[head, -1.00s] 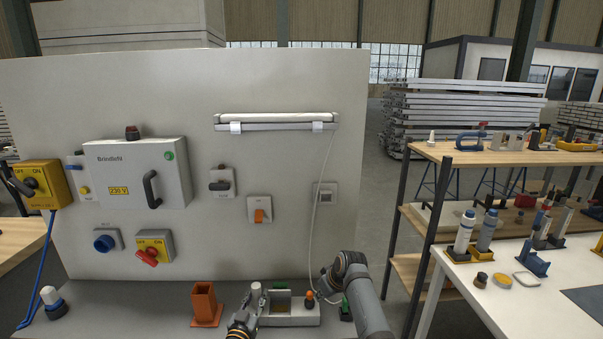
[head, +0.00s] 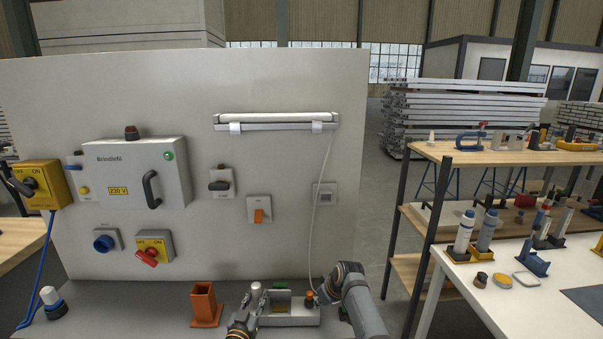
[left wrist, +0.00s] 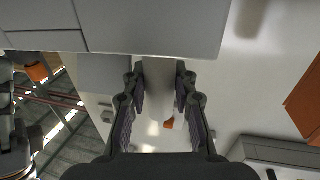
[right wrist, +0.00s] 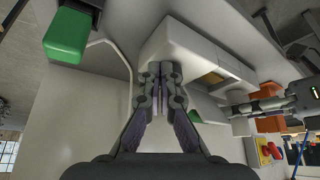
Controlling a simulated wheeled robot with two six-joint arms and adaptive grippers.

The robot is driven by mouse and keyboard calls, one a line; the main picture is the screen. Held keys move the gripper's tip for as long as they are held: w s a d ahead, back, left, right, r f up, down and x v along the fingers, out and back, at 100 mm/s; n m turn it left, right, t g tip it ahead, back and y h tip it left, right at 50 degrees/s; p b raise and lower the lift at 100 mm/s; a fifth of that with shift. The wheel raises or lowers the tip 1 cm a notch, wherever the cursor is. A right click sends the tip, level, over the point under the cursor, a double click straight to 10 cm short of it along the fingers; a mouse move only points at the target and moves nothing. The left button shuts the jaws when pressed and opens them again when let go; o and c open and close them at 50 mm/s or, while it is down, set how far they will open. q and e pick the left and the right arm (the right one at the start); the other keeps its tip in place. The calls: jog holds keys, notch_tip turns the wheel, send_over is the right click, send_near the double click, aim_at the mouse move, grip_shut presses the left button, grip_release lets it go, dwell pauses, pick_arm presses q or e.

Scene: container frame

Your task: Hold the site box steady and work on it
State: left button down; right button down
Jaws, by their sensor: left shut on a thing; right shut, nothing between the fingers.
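The site box (head: 290,320) is a low, open grey box on the bench, with yellowish and green parts inside. My left gripper (left wrist: 160,92) is shut on a pale grey grip (left wrist: 160,75) at the box's left end. In the head view the left gripper (head: 254,306) is partly hidden by its own wrist. My right gripper (right wrist: 160,80) is shut and empty, its tips close to a pale end of the box (right wrist: 178,38); I cannot tell whether they touch it. An orange-topped knob (head: 310,296) stands at the box's right end, beside my right arm.
An orange square holder (head: 204,302) stands left of the box. A green block (right wrist: 68,36) lies near my right gripper. A thin white cable hangs from the lamp (head: 277,121) towards the box's right end. The upright panel (head: 290,80) with switches stands behind.

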jog(key=shift+w+a, duration=0.25)
jog(key=shift+a, duration=0.25)
dwell(0.3)
jog(key=shift+s+a, duration=0.25)
jog(key=shift+s, duration=0.05)
dwell(0.5)
jog(key=shift+a, duration=0.1)
jog(key=shift+s+a, duration=0.15)
jog(key=shift+a, duration=0.1)
jog(key=shift+s, duration=0.15)
dwell(0.3)
jog(key=shift+s+d, duration=0.15)
jog(key=shift+s, duration=0.1)
notch_tip(320, 180, up, 6)
dwell(0.4)
